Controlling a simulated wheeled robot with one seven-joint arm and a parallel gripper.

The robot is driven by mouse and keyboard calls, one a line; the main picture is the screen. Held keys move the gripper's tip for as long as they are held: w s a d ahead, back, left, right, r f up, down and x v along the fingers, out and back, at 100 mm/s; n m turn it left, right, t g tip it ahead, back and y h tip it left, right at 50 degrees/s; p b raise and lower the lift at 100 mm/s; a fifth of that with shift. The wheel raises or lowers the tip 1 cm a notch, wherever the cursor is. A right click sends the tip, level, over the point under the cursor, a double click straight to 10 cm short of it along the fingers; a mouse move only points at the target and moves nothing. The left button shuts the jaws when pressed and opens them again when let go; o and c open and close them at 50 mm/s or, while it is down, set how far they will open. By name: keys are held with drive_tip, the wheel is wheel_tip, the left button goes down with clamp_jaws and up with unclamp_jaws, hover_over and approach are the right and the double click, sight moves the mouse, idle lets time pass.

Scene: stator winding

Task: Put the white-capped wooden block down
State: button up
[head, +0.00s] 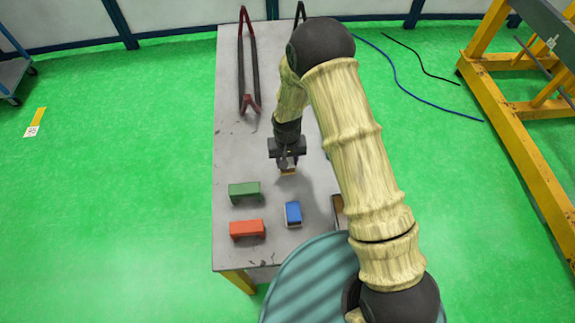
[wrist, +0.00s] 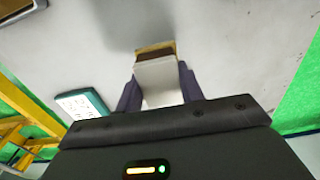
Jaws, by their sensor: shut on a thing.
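The white-capped wooden block (wrist: 158,75) is between the two dark fingers of my gripper (wrist: 159,90) in the wrist view. Its white face is toward the camera, and a strip of brown wood shows at its far edge. In the head view my gripper (head: 287,160) points down over the grey table (head: 230,150), shut on the block (head: 287,172), whose wooden lower part shows just below the fingers. The block is at or close above the table top; I cannot tell whether it touches.
A green block (head: 244,191), a red block (head: 246,228) and a blue-topped block (head: 293,213) stand nearer on the table. A brown item (head: 339,210) is partly hidden by my arm. A red-handled tool (head: 250,103) lies at the back. A teal-edged item (wrist: 82,105) shows in the wrist view.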

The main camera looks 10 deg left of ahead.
drive_tip(key=shift+f+p, duration=0.45)
drive_tip(key=shift+f, duration=1.4)
drive_tip(key=shift+f, duration=0.2)
drive_tip(key=o, duration=0.9)
drive_tip(key=shift+r, duration=0.15)
wheel_tip(320, 180, up, 11)
drive_tip(key=b, duration=0.3)
drive_tip(key=shift+w, duration=0.1)
drive_tip(key=shift+s+r, duration=0.25)
drive_tip(key=shift+r, duration=0.3)
drive_tip(key=shift+w, duration=0.1)
